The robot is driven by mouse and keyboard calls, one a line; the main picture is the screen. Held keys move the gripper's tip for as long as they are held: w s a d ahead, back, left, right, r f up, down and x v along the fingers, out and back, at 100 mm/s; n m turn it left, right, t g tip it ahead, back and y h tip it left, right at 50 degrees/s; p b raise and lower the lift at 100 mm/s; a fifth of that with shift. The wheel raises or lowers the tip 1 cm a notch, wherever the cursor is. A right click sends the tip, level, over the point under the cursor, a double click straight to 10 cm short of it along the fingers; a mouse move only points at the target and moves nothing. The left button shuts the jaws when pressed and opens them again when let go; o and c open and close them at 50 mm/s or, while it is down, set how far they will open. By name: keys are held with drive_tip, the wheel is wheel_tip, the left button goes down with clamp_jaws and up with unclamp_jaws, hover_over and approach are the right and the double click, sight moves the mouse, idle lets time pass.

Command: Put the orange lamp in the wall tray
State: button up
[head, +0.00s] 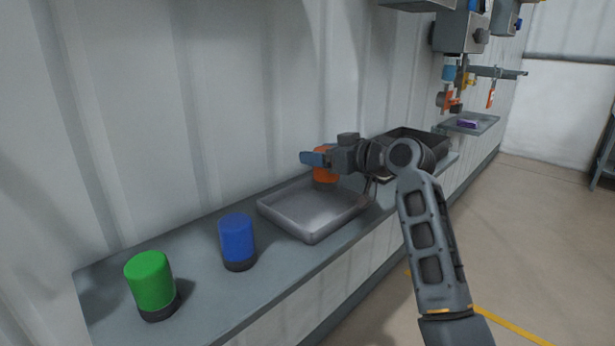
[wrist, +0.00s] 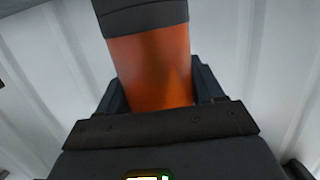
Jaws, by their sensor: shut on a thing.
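The orange lamp (head: 324,173) is an orange cylinder with a dark base. My gripper (head: 320,159) is shut on it. In the wrist view the lamp (wrist: 152,65) stands between the two dark fingers (wrist: 158,88), its dark base toward the top of the picture. In the head view the lamp is at the back right rim of a shallow grey metal tray (head: 304,222) on the wall shelf. The gripper hides part of the lamp. I cannot tell whether the lamp touches the tray. The visible tray floor is empty.
A blue lamp (head: 237,240) and a green lamp (head: 151,281) stand on the shelf (head: 205,295) left of the tray. A black bin (head: 431,139) is behind my arm. Hanging hooks (head: 496,72) carry parts at the upper right, above a small tray with a purple item (head: 467,123).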

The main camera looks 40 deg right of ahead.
sight(329, 181)
drive_tip(key=shift+w+a+f+p, duration=0.1)
drive_tip(key=shift+w+a+f, duration=0.3)
drive_tip(key=shift+f, duration=0.55)
drive_tip(key=shift+w+a+f+p, duration=0.15)
drive_tip(key=shift+w+a+f, duration=0.15)
drive_tip(key=shift+f, duration=0.7)
drive_tip(key=shift+w+a+f+p, duration=0.1)
drive_tip(key=shift+w+a+f, duration=0.3)
drive_tip(key=shift+f, duration=0.55)
drive_tip(key=shift+d, duration=0.1)
drive_tip(key=shift+f, duration=0.2)
drive_tip(key=o, duration=1.1)
drive_tip(key=shift+r, duration=0.15)
drive_tip(key=shift+r, duration=0.1)
drive_tip(key=s, duration=0.4)
drive_tip(key=s+r+b, duration=0.1)
drive_tip(key=s, duration=0.2)
drive_tip(key=s+r, duration=0.1)
drive_tip(key=s, duration=0.3)
drive_tip(key=shift+s+d+r, duration=0.15)
drive_tip(key=shift+s+d, duration=0.05)
drive_tip(key=shift+s, duration=0.15)
